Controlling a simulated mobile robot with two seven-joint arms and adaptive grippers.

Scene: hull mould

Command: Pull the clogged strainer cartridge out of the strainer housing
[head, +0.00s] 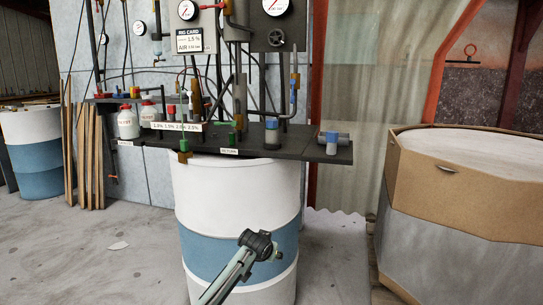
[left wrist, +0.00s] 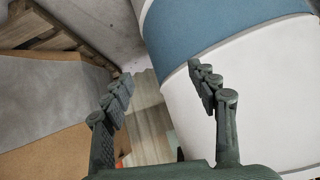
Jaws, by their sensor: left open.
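I cannot tell for sure which part is the strainer housing. A short grey horizontal fitting with a blue top (head: 332,142) sits at the right end of the dark shelf (head: 315,152). No cartridge can be made out. My left gripper (head: 262,243) is low in front of the white and blue drum, below the shelf. In the left wrist view its two fingers (left wrist: 165,95) are spread apart with nothing between them. My right gripper is not in view.
The white and blue drum (head: 235,200) stands under the shelf. Pipes, gauges (head: 188,10) and bottles (head: 128,122) crowd the shelf and panel. A large cardboard-rimmed bin (head: 440,190) stands at the right. The floor at the left front is mostly clear.

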